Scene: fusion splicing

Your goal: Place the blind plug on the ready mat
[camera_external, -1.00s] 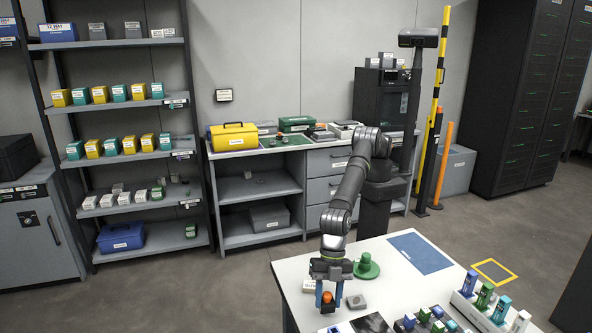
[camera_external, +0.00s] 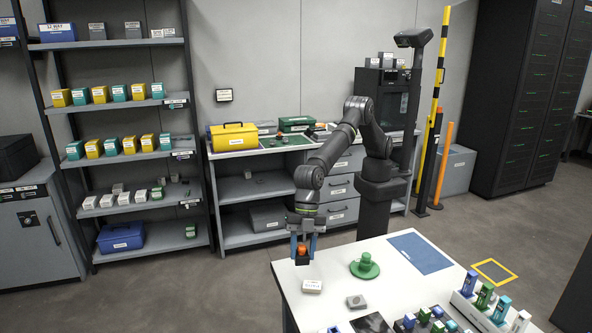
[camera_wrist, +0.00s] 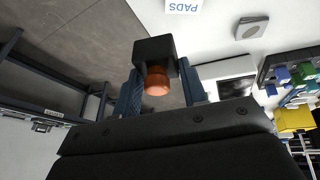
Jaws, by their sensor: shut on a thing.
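My gripper (camera_external: 302,257) is shut on a black block with an orange cylindrical end, which looks like the blind plug (camera_external: 302,248). In the wrist view, the plug (camera_wrist: 154,65) sits between the blue fingers of my gripper (camera_wrist: 158,75). My gripper holds it at the left back edge of the white table, apparently above the surface. A flat blue mat (camera_external: 420,252) lies at the table's back right, bare. A small green mat (camera_external: 285,141) lies on the back bench. No readable label shows which one is the ready mat.
A green round piece with a knob (camera_external: 364,267) stands mid-table. A white box (camera_external: 312,286) marked PADS in the wrist view (camera_wrist: 184,5) and a grey block (camera_external: 356,301) lie nearby. A white rack with coloured pieces (camera_external: 487,304) stands at front right.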

